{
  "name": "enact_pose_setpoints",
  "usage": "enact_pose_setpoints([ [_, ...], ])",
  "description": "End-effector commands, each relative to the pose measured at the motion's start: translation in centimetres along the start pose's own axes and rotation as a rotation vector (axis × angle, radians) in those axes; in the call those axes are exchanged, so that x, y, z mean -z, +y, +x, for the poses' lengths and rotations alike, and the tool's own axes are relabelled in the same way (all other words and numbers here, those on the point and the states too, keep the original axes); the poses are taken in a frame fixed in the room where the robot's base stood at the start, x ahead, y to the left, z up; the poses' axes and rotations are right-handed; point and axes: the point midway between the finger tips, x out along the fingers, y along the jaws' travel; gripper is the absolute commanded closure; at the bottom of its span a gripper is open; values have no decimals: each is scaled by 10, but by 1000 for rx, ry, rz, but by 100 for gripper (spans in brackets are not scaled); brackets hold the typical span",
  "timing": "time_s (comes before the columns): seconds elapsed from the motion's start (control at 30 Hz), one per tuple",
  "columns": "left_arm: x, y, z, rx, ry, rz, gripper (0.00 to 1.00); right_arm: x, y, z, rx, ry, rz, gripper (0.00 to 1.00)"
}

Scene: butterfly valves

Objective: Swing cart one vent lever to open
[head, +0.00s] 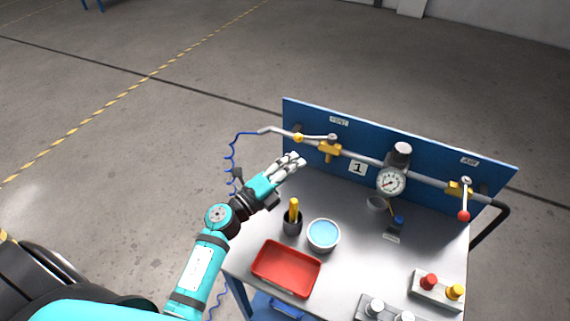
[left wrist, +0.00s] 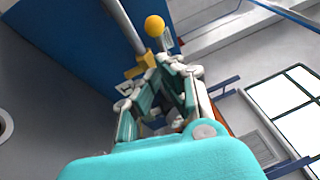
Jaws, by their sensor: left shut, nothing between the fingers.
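The cart (head: 345,215) carries a blue back panel with a pipe along it and a plate marked 1. Under the panel's left label, too small to read surely, is a yellow valve (head: 329,152). Its lever (head: 315,138) points left, roughly along the pipe, and ends in a yellow ball (head: 298,138). In the left wrist view the yellow ball (left wrist: 154,26) shows beyond the fingers, near the yellow valve body (left wrist: 140,68). My left gripper (head: 295,160) is shut and empty, just in front of and below the ball, apparently apart from it. My right gripper is out of view.
A second yellow valve (head: 459,189) at right has a red-ball lever (head: 463,215) pointing forward. A gauge (head: 391,182) stands between the valves. A dark cup (head: 292,222), a blue-filled bowl (head: 323,235) and a red tray (head: 287,269) stand on the cart near my arm.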

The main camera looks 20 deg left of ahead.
Motion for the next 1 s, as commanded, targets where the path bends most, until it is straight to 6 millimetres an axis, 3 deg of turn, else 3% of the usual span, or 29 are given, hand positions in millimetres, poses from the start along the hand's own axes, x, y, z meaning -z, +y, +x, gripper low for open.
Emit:
enact_pose_setpoints([
  [0.1, 0, -4, 23, 3, 0, -3, 100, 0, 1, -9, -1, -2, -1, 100],
  [0.3, 0, -1, 45, 0, 0, -1, 100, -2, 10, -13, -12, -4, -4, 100],
  [0.77, 0, 0, 50, 0, 4, 1, 100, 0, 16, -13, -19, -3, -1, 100],
  [1.0, -10, 5, 52, 14, 118, -5, 100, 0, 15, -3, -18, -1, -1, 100],
])
